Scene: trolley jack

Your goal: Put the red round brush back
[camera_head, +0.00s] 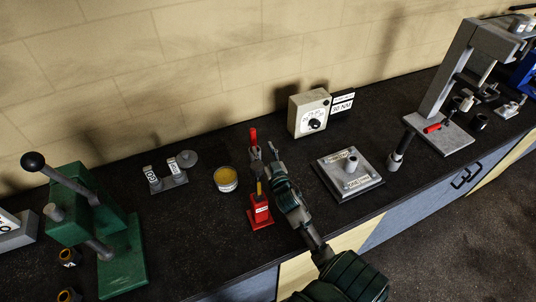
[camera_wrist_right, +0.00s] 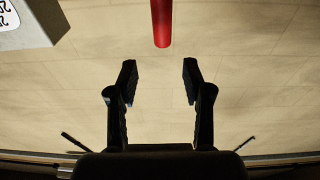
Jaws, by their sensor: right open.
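A red upright rod (camera_head: 253,136), which looks like the red round brush's handle, shows just behind my right gripper. A small red stand (camera_head: 260,212) with a label is on the bench below it, and a yellowish piece (camera_head: 259,188) rises from its top. My gripper covers the stretch between, so I cannot tell whether rod and stand are joined. My right gripper (camera_head: 263,153) is open and empty above the stand. In the right wrist view, a red cylinder (camera_wrist_right: 161,22) is beyond the gap between the open fingers (camera_wrist_right: 160,82). My left gripper is out of view.
A yellow-filled tin (camera_head: 226,180) and a small labelled stand (camera_head: 167,178) are left of my gripper. A dial box (camera_head: 310,112) is behind right, a metal plate with a post (camera_head: 349,177) right. A green press (camera_head: 120,255) stands left, a grey press (camera_head: 447,75) far right.

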